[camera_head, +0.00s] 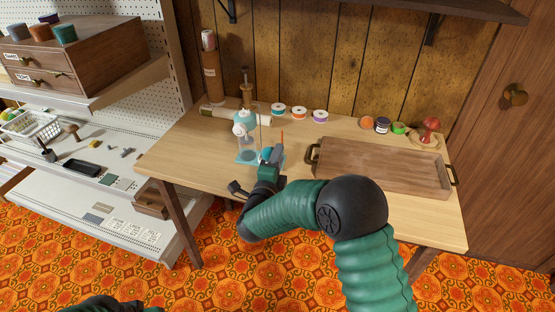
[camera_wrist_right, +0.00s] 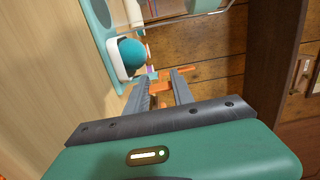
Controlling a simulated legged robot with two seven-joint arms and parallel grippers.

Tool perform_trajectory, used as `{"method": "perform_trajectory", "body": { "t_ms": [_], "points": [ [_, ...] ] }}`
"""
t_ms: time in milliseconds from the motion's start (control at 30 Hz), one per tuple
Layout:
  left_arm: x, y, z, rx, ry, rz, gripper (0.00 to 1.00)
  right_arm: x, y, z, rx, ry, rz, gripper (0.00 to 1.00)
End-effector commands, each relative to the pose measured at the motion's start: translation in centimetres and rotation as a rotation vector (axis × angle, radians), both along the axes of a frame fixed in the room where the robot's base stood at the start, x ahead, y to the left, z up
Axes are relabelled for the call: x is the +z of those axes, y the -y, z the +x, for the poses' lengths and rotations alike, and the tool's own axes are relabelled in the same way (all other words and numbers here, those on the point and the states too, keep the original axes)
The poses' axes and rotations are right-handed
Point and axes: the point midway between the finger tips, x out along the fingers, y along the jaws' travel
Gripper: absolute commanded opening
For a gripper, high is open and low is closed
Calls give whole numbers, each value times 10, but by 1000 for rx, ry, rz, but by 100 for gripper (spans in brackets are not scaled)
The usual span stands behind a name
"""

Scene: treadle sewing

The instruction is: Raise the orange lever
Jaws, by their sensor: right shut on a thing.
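The small teal and white sewing machine (camera_head: 245,125) stands on the wooden table. Its orange lever (camera_head: 282,138) shows as a thin upright strip just above my right gripper (camera_head: 276,154), at the machine's right side. In the right wrist view, the orange lever (camera_wrist_right: 160,88) lies between the two grey fingers of my right gripper (camera_wrist_right: 160,78), which is shut on it. The machine's teal body and round teal knob (camera_wrist_right: 131,52) are beside the fingers. My gripper and forearm hide part of the machine's base in the head view.
A wooden tray (camera_head: 380,187) with dark handles lies right of the machine. Thread spools (camera_head: 298,115) and a red pincushion-like item (camera_head: 430,130) stand along the back. A tall brown cylinder (camera_head: 212,75) stands at the back left. Shelves (camera_head: 95,165) flank the table's left side.

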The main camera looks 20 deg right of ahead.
Motion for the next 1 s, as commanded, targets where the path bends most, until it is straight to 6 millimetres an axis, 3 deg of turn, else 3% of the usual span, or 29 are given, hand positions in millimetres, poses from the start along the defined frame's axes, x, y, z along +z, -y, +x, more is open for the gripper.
{"method": "perform_trajectory", "body": {
  "t_ms": [400, 433, 567, 867, 1000],
  "points": [
    [-1, 0, 0, 0, 0, 0, 56, -4, 0, -1, 0, -5, 7, 0],
    [-1, 0, 0, 0, 0, 0, 56, -4, 0, -1, 0, -5, 7, 32],
    [-1, 0, 0, 0, 0, 0, 56, -3, 0, 0, 0, -3, 6, 50],
    [0, 0, 0, 0, 0, 0, 56, -1, -2, -2, 1, -1, 5, 51],
    [5, 0, 0, 0, 0, 0, 56, 0, -13, -19, 3, -2, 6, 51]
  ]
}}
